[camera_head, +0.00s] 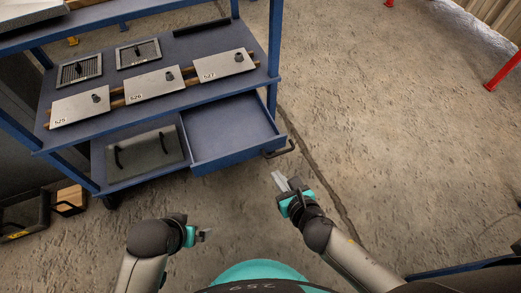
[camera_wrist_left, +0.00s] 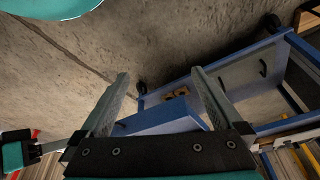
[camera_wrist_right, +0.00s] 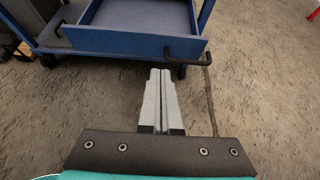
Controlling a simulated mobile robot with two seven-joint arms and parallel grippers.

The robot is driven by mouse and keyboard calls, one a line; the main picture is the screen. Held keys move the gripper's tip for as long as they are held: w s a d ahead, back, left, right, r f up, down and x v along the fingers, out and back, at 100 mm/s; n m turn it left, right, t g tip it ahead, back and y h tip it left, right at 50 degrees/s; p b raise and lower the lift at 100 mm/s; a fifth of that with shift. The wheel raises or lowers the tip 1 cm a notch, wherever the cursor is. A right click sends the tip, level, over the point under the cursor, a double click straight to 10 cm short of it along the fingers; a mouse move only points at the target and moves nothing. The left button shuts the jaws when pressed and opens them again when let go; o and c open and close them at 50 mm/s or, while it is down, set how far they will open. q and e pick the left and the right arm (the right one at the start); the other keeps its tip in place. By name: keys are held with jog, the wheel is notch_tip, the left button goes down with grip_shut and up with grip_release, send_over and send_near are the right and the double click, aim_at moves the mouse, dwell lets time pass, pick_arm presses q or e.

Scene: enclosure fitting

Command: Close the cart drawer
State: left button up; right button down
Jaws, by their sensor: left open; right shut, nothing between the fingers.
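The blue cart drawer (camera_head: 228,130) is pulled out from the cart's lower level and is empty. Its dark handle (camera_head: 281,150) sits at the right of its front panel. My right gripper (camera_head: 279,181) is shut and empty, just in front of and below the handle, apart from it. In the right wrist view the drawer front (camera_wrist_right: 130,42) and handle (camera_wrist_right: 188,57) lie beyond the fingertips (camera_wrist_right: 161,72). My left gripper (camera_head: 207,233) is open and empty over the floor, left of centre. The drawer (camera_wrist_left: 160,118) also shows beyond its fingers in the left wrist view.
The cart shelf (camera_head: 150,106) above the drawer holds metal plates (camera_head: 152,84) with knobs and two vented panels (camera_head: 138,52). A grey panel with handles (camera_head: 145,154) lies left of the drawer. A wooden-sided object (camera_head: 70,199) stands on the floor at left. Floor right of the cart is clear.

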pick_arm(q)
notch_tip(320, 180, up, 6)
jog(key=t+b, duration=0.1)
jog(key=b, duration=0.2)
pick_arm(e)
send_near(258, 147)
notch_tip(258, 147, down, 2)
jog(key=w+b, duration=0.1)
jog(key=w+a, duration=0.1)
jog(key=w+f+b, duration=0.1)
jog(key=w, duration=0.1)
jog(key=shift+a+f+b, duration=0.1)
jog(key=shift+a+b, duration=0.15)
jog(key=shift+b, duration=0.1)
pick_arm(q)
jog(key=w+d+t+h, duration=0.2)
jog(key=w+d+t, duration=0.3)
jog(key=d, duration=0.1)
jog(key=shift+w+r+m+h, duration=0.2)
jog(key=shift+m+h, duration=0.1)
jog(key=shift+h, duration=0.1)
pick_arm(e)
jog(key=shift+w+a, duration=0.15)
jog(key=shift+w, duration=0.4)
pick_arm(q)
jog(key=shift+a, duration=0.1)
